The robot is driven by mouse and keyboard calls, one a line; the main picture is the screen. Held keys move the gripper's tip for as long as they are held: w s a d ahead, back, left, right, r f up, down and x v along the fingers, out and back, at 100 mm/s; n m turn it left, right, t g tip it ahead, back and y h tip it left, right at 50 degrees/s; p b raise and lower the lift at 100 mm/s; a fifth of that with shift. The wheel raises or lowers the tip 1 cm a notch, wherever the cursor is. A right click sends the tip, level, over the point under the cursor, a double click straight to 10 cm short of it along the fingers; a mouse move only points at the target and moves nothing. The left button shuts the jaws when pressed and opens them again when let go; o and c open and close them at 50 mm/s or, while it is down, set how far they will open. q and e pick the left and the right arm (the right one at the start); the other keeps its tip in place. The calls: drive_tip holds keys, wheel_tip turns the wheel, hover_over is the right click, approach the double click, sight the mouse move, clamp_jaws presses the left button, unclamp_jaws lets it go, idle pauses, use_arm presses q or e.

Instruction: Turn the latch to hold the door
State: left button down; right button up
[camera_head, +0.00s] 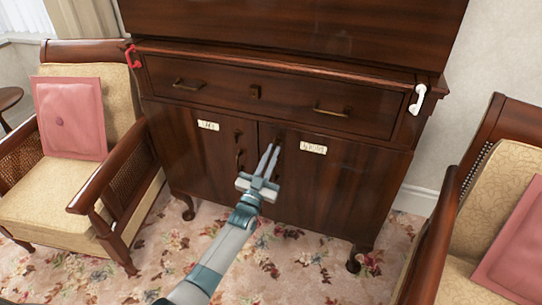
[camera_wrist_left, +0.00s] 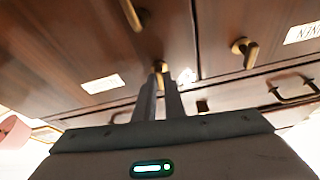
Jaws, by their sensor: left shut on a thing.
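A dark wooden cabinet (camera_head: 330,185) has two closed doors below a wide drawer. A small brass latch (camera_head: 238,137) sits high on the left door; it also shows in the wrist view (camera_wrist_left: 245,48). A second brass latch (camera_wrist_left: 160,68) sits high on the right door, by the seam. My left gripper (camera_head: 272,148) reaches up to it from below, and its fingers are shut on it. In the head view the fingertips partly cover this latch. The wrist view looks upside down, with the fingertips (camera_wrist_left: 160,80) around the latch. My right gripper is not in view.
Brass handles hang on the drawer (camera_head: 187,85) and doors. A red hook (camera_head: 132,57) and a white hook (camera_head: 417,99) are at the cabinet's upper corners. Armchairs stand on the left (camera_head: 110,190) and right (camera_head: 500,170). Flowered carpet (camera_head: 300,265) lies clear in front.

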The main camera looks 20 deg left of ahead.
use_arm(q)
drive_tip(key=shift+f+n+y, duration=0.1)
drive_tip(key=shift+n+y, duration=0.7)
drive_tip(key=shift+n, duration=0.5)
drive_tip(key=c, duration=1.8)
unclamp_jaws()
drive_tip(key=shift+c, duration=0.2)
drive_tip(key=shift+d, duration=0.1)
drive_tip(key=v, duration=1.7)
drive_tip(key=shift+f, duration=0.25)
drive_tip(key=shift+s+d, duration=0.1)
